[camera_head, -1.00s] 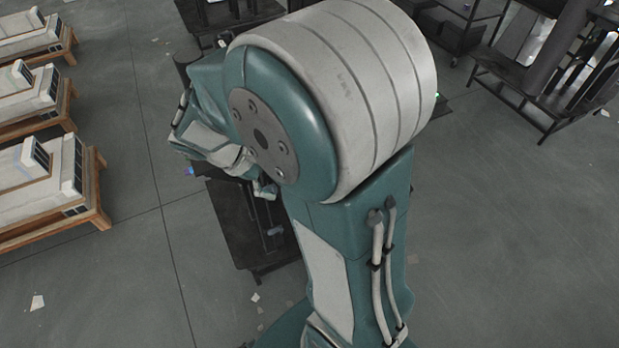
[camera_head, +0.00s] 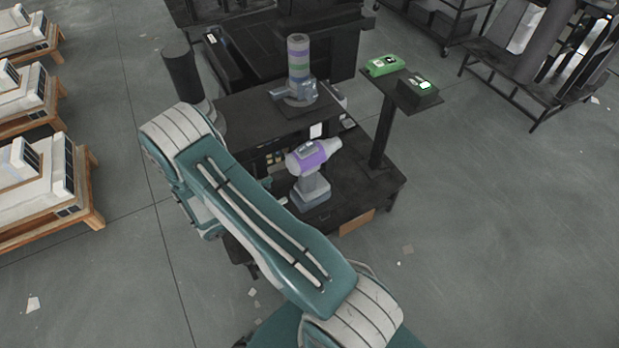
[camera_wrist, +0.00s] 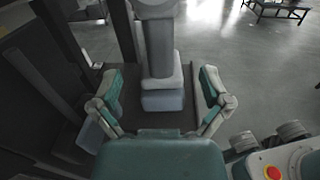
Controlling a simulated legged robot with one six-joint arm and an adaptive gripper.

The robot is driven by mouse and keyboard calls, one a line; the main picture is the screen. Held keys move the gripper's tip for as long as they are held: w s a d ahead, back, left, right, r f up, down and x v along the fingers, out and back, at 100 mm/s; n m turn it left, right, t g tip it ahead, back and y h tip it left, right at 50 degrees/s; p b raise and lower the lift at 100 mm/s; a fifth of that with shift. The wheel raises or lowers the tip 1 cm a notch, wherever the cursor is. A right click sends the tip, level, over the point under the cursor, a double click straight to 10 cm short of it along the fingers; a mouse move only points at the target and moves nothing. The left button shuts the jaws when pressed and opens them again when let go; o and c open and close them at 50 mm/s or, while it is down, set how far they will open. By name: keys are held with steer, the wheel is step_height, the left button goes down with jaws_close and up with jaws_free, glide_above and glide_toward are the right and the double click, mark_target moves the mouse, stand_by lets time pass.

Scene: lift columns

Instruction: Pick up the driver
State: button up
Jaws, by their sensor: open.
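The driver (camera_head: 312,157), a grey tool with a purple band, stands upright on its base on a black table. In the wrist view, its grey handle (camera_wrist: 160,50) and wide base rise ahead between my fingers, its top cut off by the upper edge. My gripper (camera_wrist: 163,90) is open, one teal finger at each side of the driver, with gaps visible on both sides. Whether the fingers reach fully around the handle I cannot tell. In the head view, my arm hides most of the gripper, left of the driver.
A post at the right holds a green device (camera_head: 385,65) and a lit box. White units (camera_head: 38,185) on wooden pallets stand at the left. The floor at right is open.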

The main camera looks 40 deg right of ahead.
mark_target(309, 173)
steer(key=d, duration=0.3)
steer(key=s+d, duration=0.1)
steer(key=d, duration=0.7)
steer(key=shift+s+f, duration=0.15)
steer(key=shift+f, duration=0.2)
steer(key=shift+a+r, duration=0.1)
jaws_close()
